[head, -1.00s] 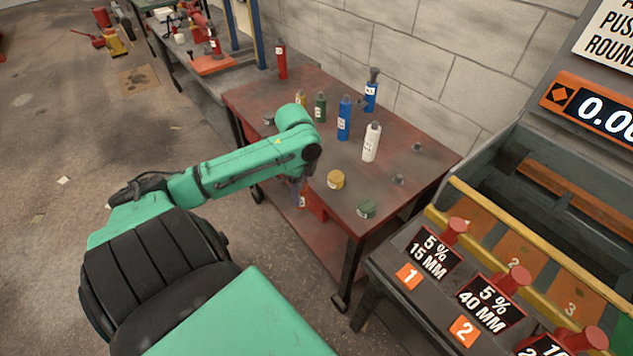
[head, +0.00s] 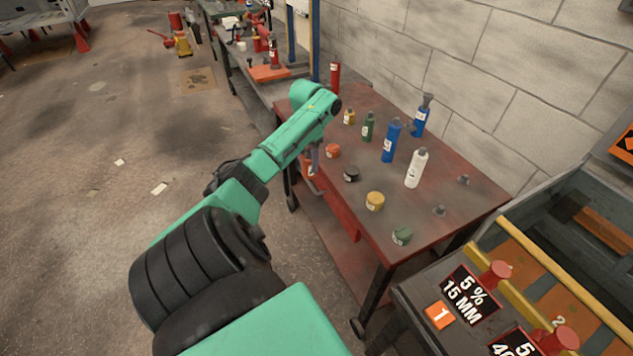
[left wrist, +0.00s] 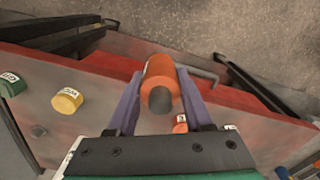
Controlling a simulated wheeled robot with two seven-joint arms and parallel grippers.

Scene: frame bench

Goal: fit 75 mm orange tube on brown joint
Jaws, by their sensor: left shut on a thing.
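My left gripper (head: 314,158) is at the front-left edge of the red workbench (head: 455,206). In the left wrist view the gripper (left wrist: 161,76) is shut on an orange tube (left wrist: 159,66), with a finger on each side. The tube's dark grey end (left wrist: 160,100) faces the camera. In the head view the orange tube (head: 308,168) is small and partly hidden by the gripper. I cannot pick out a brown joint for certain. My right gripper is not in view.
On the bench stand an orange cap (head: 333,151), a black cap (head: 352,174), a yellow cap (head: 375,201) and a green cap (head: 402,236). Blue (head: 390,142), white (head: 416,168) and other bottles stand behind. A grey numbered stand (head: 452,300) is at the right.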

